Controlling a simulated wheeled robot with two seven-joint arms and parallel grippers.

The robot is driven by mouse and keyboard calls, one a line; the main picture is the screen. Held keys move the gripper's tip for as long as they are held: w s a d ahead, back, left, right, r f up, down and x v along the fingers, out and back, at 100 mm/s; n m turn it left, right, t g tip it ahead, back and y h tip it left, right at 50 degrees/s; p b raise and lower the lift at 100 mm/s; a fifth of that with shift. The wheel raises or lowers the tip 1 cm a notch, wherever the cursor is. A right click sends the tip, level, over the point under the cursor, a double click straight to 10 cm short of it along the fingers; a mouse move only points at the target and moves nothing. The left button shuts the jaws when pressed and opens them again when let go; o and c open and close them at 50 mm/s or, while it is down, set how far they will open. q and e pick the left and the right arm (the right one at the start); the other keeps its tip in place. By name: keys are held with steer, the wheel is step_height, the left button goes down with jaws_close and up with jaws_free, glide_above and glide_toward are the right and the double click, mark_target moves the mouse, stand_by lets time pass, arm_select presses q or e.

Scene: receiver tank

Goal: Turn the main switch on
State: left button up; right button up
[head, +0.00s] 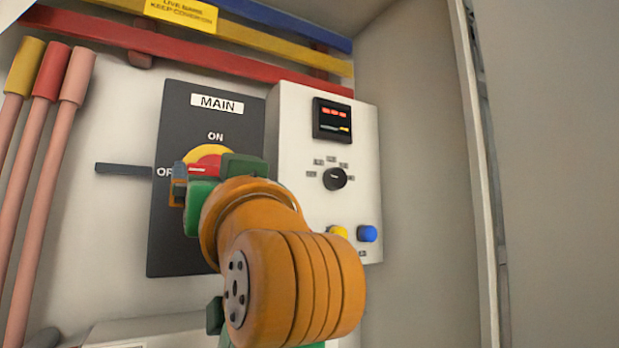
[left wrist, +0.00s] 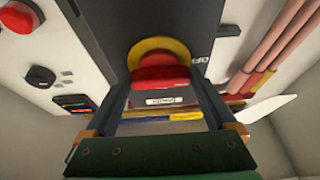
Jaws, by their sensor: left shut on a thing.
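The main switch is a dark panel (head: 185,120) labelled MAIN, with ON above the dial and OFF at its left. Its red handle (head: 203,169) sits on a round yellow plate (head: 208,153), partly covered by my gripper. The visible red part lies roughly level, near the OFF side. My left gripper (head: 190,182) is at the handle. In the left wrist view its two fingers (left wrist: 160,88) stand on either side of the red handle (left wrist: 158,72), shut on it. The handle's far end is hidden in the head view. My right gripper is not in view.
A grey control box (head: 295,130) with a small display, black knob (head: 335,179) and yellow and blue buttons (head: 367,233) stands right of the panel. Coloured busbars (head: 130,38) cross above. Pink cables (head: 52,170) run down the left. The cabinet wall bounds the right.

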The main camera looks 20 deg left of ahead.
arm_select(q)
steer(key=m+t+h+b, duration=0.1)
steer(key=m, duration=0.2)
steer(key=m+t+h+b, duration=0.1)
steer(key=m+h, duration=0.1)
steer(key=m, duration=0.2)
steer(key=m+t+h+b, duration=0.1)
steer(key=m, duration=0.3)
steer(key=shift+s+r+h+b, duration=0.1)
steer(key=shift+s+h+b, duration=0.1)
steer(key=shift+h+b, duration=0.15)
steer(key=m+h, duration=0.1)
steer(key=m, duration=0.1)
steer(key=shift+a+m, duration=0.1)
steer(key=shift+m, duration=0.2)
steer(key=m+h, duration=0.1)
steer(key=m, duration=0.2)
steer(key=shift+r+h, duration=0.1)
steer(key=shift+h, duration=0.25)
steer(key=m+h+p, duration=0.1)
steer(key=m, duration=0.2)
steer(key=shift+m+g, duration=0.3)
steer(key=shift+g, duration=0.1)
steer(key=shift+m+g+p, duration=0.4)
steer(key=shift+m+p, duration=0.05)
steer(key=shift+m, duration=0.55)
steer(key=shift+f+h, duration=0.2)
steer(key=shift+h, duration=0.1)
